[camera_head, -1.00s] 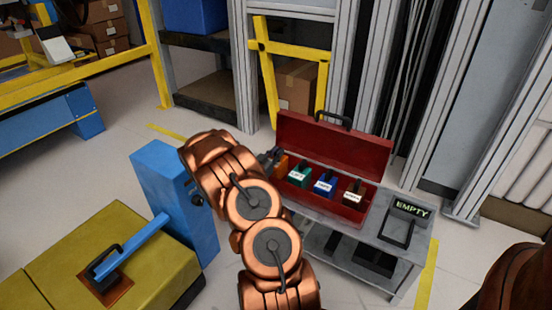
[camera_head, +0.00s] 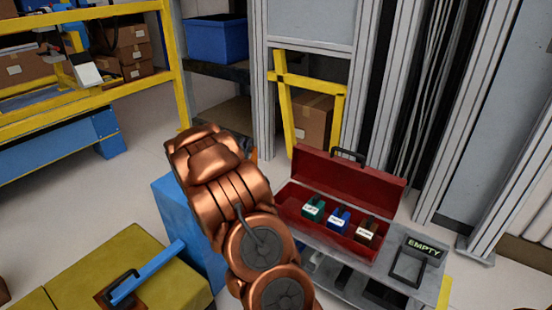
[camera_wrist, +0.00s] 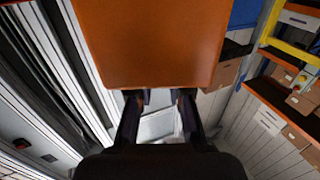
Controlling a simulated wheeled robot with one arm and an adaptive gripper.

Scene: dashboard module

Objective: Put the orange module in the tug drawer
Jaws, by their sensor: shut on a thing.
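The orange module (camera_wrist: 155,40) fills the top middle of the wrist view, between the tips of my gripper (camera_wrist: 162,98). My gripper is shut on it and holds it up, clear of the red toolbox. In the head view my copper arm hides the gripper and most of the module; only a small orange edge (camera_head: 253,154) shows. The tug, with a yellow body (camera_head: 165,265), a blue upright (camera_head: 178,200) and a blue handle bar, stands at the lower left. I cannot make out an open drawer on it.
The red toolbox (camera_head: 350,182) stands open on a grey cart (camera_head: 415,270), holding a green module (camera_head: 313,209), a blue module (camera_head: 338,219) and a brown module (camera_head: 367,231). An "EMPTY" sign (camera_head: 424,247) is at the right. A yellow frame (camera_head: 305,85) stands behind.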

